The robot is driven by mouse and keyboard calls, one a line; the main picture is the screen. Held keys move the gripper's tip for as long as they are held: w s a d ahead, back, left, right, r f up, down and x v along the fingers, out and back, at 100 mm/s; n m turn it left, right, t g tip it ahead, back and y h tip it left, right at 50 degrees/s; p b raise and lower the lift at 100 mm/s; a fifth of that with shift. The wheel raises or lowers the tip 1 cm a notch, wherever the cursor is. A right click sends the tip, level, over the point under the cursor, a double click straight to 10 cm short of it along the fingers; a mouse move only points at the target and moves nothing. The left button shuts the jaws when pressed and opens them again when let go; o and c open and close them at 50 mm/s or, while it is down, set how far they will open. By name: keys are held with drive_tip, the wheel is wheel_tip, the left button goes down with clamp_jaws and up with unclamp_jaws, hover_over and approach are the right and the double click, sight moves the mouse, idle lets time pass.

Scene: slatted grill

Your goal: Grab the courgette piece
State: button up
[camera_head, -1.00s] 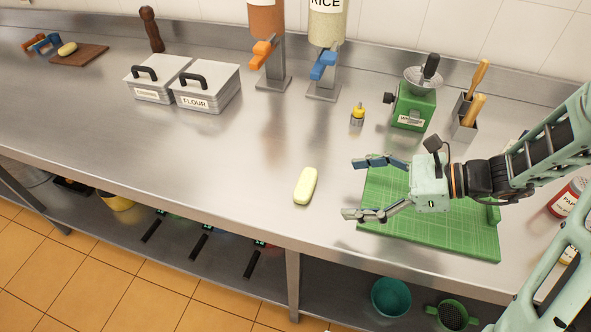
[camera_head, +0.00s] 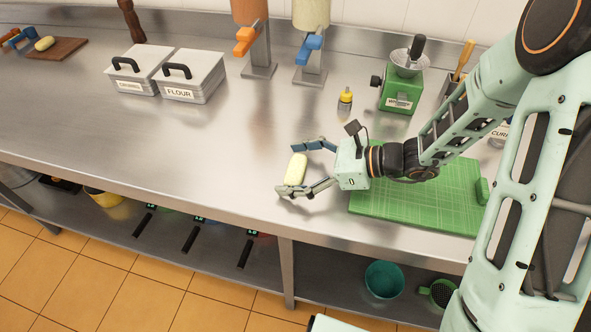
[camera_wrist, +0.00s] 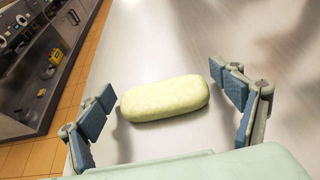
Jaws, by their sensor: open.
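The courgette piece (camera_head: 296,169), a pale yellow-green block with rounded ends, lies on the steel worktop left of the green board. In the wrist view the courgette piece (camera_wrist: 165,98) lies crosswise between the blue-padded fingers, with a gap at its right end and its left end close to the left finger. My gripper (camera_head: 287,170) is open, with one finger on the far side and one on the near side of the piece. It also shows in the wrist view (camera_wrist: 163,82). Whether a finger touches the piece is unclear.
A green board (camera_head: 415,203) lies under my forearm. A small yellow-topped bottle (camera_head: 345,101), a green grinder (camera_head: 400,90) and two dispensers stand behind. Lidded tins (camera_head: 190,82) stand at left. A similar pale piece (camera_head: 44,43) lies far left. The worktop's front edge is near.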

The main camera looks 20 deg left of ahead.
sight(291, 168)
drive_tip(key=shift+a+f, duration=0.1)
drive_tip(key=shift+a, duration=0.1)
drive_tip(key=c, duration=1.3)
drive_tip(key=shift+r, duration=0.7)
wheel_tip(291, 168, up, 2)
drive_tip(key=shift+s+d+r, duration=0.15)
drive_tip(key=shift+r, duration=0.05)
drive_tip(key=s+d+r, duration=0.1)
drive_tip(key=r, duration=0.1)
drive_tip(key=s+d+r, duration=0.1)
drive_tip(key=s+d+r+p, duration=0.1)
drive_tip(key=r, duration=0.1)
drive_tip(key=shift+s+r, duration=0.35)
drive_tip(key=shift+s, duration=0.05)
drive_tip(key=shift+s+d+r+b, duration=0.25)
drive_tip(key=shift+s+d+r, duration=0.35)
drive_tip(key=shift+s+d, duration=0.45)
drive_tip(key=shift+s+d+r+b, duration=0.25)
drive_tip(key=shift+s+d+r, duration=0.45)
drive_tip(key=shift+s, duration=0.55)
drive_tip(key=shift+s+d+r+b, duration=0.25)
drive_tip(key=shift+s+d+r, duration=0.25)
drive_tip(key=shift+s+d, duration=0.55)
